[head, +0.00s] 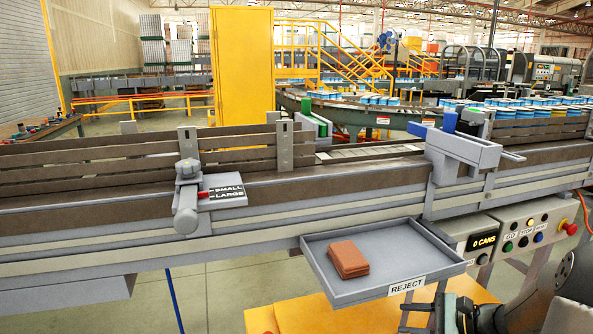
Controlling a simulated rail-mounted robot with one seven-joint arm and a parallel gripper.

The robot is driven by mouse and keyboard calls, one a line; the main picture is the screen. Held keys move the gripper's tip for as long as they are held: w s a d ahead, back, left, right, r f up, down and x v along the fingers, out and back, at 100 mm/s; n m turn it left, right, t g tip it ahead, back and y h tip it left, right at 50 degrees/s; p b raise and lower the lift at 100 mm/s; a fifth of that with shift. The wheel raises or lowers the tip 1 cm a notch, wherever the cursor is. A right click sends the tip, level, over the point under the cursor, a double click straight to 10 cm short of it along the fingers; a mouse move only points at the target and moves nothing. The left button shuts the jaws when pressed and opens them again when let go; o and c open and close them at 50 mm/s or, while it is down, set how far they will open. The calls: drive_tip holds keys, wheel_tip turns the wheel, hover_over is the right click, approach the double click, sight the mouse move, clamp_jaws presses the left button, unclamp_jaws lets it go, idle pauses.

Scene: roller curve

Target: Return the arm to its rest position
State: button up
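My gripper (408,318) is low in the head view, at the bottom edge right of the middle. Its two fingers point left with a gap between them, and no object shows in the gap. The lower finger is partly cut off by the picture edge. My dark arm (540,300) runs from the gripper up to the right and is partly out of frame. The gripper appears below and in front of the grey REJECT tray (400,246).
A brown block or stack (348,258) lies in the tray. A yellow surface (300,315) is below it. The conveyor (100,205) crosses behind, with a SMALL/LARGE selector (222,192). A control box (505,235) reading "0 CANS" is near my arm.

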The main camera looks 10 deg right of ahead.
drive_tip(key=s+a+r+n+g+h+p, duration=0.2)
drive_tip(key=s+a+r+n+g, duration=0.15)
drive_tip(key=s+a+n, duration=0.35)
drive_tip(key=s+a+r+n+g+h+p, duration=0.25)
drive_tip(key=s+a+g, duration=0.25)
drive_tip(key=a, duration=0.4)
drive_tip(key=s+a+r+n+h+p, duration=0.2)
drive_tip(key=s+r+n+h, duration=0.2)
drive_tip(key=s+n, duration=0.5)
drive_tip(key=shift+s+r+n+t+h, duration=0.2)
drive_tip(key=shift+n+t+h, duration=0.25)
drive_tip(key=shift+h, duration=0.7)
drive_tip(key=shift+a, duration=0.1)
